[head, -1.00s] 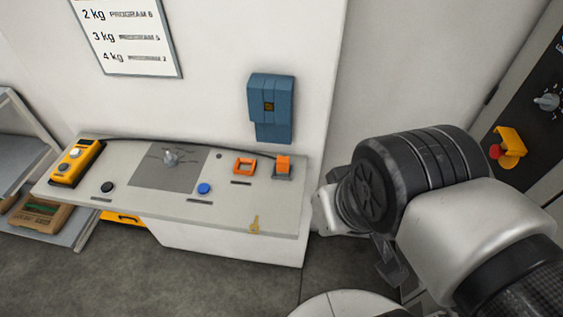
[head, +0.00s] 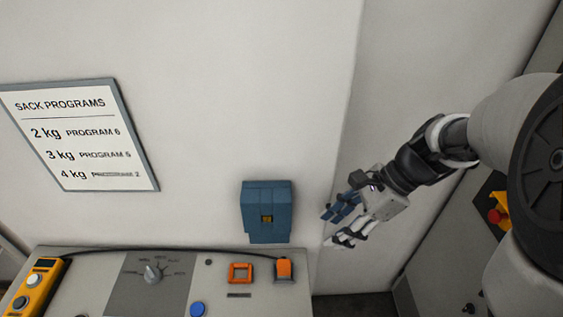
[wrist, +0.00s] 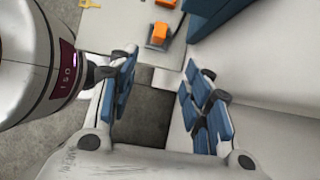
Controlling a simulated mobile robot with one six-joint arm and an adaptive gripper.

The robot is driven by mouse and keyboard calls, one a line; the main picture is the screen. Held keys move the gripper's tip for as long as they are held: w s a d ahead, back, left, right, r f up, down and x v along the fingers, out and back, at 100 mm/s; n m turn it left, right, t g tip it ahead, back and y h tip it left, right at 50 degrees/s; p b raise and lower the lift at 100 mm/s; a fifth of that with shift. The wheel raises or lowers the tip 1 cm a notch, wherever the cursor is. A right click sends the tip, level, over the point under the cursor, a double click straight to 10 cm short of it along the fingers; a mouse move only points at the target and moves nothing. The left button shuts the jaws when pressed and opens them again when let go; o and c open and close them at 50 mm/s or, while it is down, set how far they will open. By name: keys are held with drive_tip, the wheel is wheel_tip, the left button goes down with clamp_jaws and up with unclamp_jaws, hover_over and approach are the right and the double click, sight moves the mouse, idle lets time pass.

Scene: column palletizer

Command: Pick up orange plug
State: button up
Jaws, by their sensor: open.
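The orange plug (head: 284,269) stands at the right end of the grey console, with a black cable running to it along the console's back edge. In the wrist view the orange plug (wrist: 158,34) shows at the top, beyond my fingertips, on a small grey base. My gripper (head: 342,224) is raised to the right of the console, close to the white wall, up and to the right of the plug. In the wrist view my gripper (wrist: 160,90) is open, with its blue finger pads wide apart and nothing between them.
A blue wall box (head: 266,215) hangs just above the plug. An orange square frame (head: 240,272) sits left of the plug. The console (head: 85,280) also bears a blue button (head: 197,308), a rotary knob (head: 152,274) and a yellow control box (head: 32,290).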

drive_tip(key=b, duration=0.4)
approach(286, 263)
wheel_tip(286, 263, down, 4)
drive_tip(key=shift+w+a+f+b, duration=0.1)
drive_tip(key=shift+a+f+b, duration=0.5)
drive_tip(key=shift+a+f, duration=0.5)
drive_tip(key=shift+a+f+b, duration=0.55)
drive_tip(key=shift+a+f, duration=0.35)
drive_tip(key=shift+a, duration=0.45)
clamp_jaws()
